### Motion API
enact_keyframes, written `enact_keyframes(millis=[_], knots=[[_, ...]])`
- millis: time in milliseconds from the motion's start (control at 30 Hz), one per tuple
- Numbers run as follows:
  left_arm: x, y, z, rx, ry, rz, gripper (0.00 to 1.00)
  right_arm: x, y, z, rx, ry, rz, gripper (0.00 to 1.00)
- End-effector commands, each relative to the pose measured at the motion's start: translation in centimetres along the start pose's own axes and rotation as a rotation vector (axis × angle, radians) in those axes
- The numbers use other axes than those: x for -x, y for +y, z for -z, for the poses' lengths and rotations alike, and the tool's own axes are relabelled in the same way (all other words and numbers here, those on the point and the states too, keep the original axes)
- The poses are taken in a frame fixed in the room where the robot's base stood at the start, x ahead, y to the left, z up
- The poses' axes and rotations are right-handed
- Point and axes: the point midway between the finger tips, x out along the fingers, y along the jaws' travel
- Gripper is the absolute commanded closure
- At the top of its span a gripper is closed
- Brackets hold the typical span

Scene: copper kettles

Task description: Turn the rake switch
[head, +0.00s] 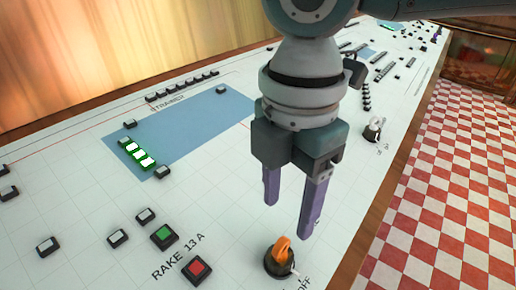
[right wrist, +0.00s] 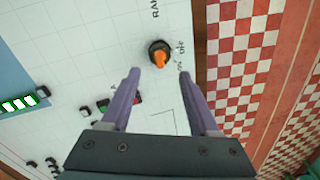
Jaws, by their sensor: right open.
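The orange rotary switch (head: 281,252) sits on a round black base near the panel's right edge, to the right of the "RAKE 13 A" lettering. It also shows in the right wrist view (right wrist: 159,59), just beyond my fingertips, with small lettering beside it. My right gripper (head: 287,220) is open and empty, pointing down above the panel by the switch. In the right wrist view its purple fingers (right wrist: 160,73) stand apart, one to each side of the knob's line, and do not visibly touch it. My left gripper is not in view.
A red button (head: 197,269) and a green button (head: 163,236) lie left of the switch. A white-knobbed switch (head: 374,129) stands farther along the panel edge. Green-lit tiles (head: 139,153) border a blue area (head: 195,125). A red-and-white checked floor (head: 440,200) lies beyond the wooden edge.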

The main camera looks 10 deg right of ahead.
Motion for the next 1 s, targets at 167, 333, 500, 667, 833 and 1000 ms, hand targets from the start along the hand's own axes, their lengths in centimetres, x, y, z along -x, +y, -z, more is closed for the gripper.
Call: enact_keyframes(millis=[167, 333, 500, 667, 833, 1000], knots=[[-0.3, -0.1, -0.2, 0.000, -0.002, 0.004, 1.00, -1.8, 0.0, -0.1, -0.001, -0.003, 0.004, 0.38], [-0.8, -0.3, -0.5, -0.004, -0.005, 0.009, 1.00, -5.1, -0.1, -0.1, -0.002, -0.004, 0.004, 0.38], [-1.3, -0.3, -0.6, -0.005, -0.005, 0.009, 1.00, -8.1, 0.0, -0.1, -0.001, -0.003, 0.002, 0.38], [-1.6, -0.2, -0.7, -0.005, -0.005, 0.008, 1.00, -9.6, 0.0, -0.1, -0.001, -0.003, 0.002, 0.38], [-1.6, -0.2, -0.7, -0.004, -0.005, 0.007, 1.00, -9.9, 0.0, -0.1, -0.001, -0.002, 0.000, 0.38], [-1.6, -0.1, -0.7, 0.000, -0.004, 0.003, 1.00, -9.8, 0.0, -0.1, -0.001, -0.002, 0.000, 0.41]])
